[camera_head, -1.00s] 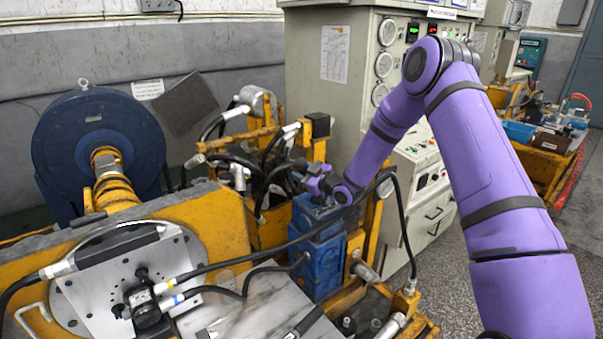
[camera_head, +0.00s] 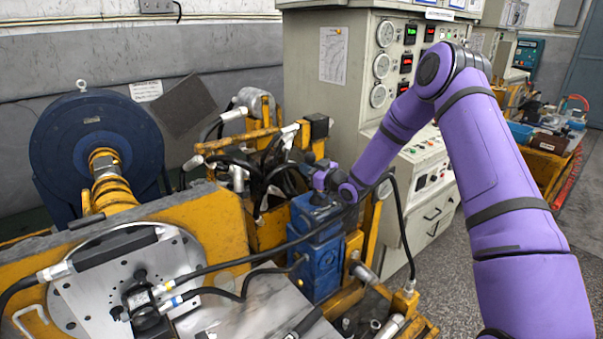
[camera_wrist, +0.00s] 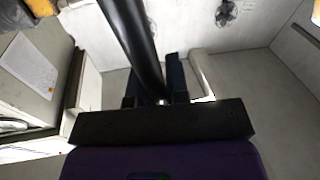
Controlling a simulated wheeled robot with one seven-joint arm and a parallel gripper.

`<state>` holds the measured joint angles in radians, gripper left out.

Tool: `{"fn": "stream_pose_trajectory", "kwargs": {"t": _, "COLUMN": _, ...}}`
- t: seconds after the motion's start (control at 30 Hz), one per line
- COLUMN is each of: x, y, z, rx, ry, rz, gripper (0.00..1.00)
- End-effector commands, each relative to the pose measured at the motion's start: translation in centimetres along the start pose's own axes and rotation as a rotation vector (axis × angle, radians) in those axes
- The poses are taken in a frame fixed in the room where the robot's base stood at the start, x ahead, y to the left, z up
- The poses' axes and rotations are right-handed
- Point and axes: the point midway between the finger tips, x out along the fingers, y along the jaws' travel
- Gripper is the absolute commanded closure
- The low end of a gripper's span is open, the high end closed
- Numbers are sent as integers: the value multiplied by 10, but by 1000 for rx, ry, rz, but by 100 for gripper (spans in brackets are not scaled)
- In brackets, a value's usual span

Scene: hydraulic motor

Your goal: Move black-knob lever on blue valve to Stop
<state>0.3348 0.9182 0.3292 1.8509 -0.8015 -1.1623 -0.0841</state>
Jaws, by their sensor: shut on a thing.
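The blue valve block (camera_head: 320,262) stands upright in the middle of the head view, mounted on the yellow frame. My gripper (camera_head: 318,172) is just above the top of the valve, reaching in from the right. In the wrist view, a dark round bar, the lever (camera_wrist: 132,35), runs between the two fingers of my gripper (camera_wrist: 157,95), which is shut on it. The black knob cannot be made out clearly against the dark hoses. No Stop mark can be read.
Black hoses (camera_head: 270,165) crowd the space behind and left of the valve. A grey control cabinet (camera_head: 340,110) with gauges stands behind. A large blue motor (camera_head: 60,150) and a yellow frame (camera_head: 225,225) are at left. Open floor (camera_head: 445,280) lies at right.

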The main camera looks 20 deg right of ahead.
Motion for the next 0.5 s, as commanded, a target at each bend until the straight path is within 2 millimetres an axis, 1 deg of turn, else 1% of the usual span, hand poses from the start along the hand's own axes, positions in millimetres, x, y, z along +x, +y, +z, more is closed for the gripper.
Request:
{"fn": "stream_pose_trajectory", "kwargs": {"t": 0.03, "x": -2, "y": 8, "z": 1, "rx": 42, "ry": 8, "rz": 7, "gripper": 100}}
{"fn": "stream_pose_trajectory", "kwargs": {"t": 0.2, "x": -5, "y": 21, "z": 2, "rx": 148, "ry": 28, "rz": 16, "gripper": 100}}
{"fn": "stream_pose_trajectory", "kwargs": {"t": 0.5, "x": -5, "y": 23, "z": 2, "rx": 178, "ry": 33, "rz": 16, "gripper": 100}}
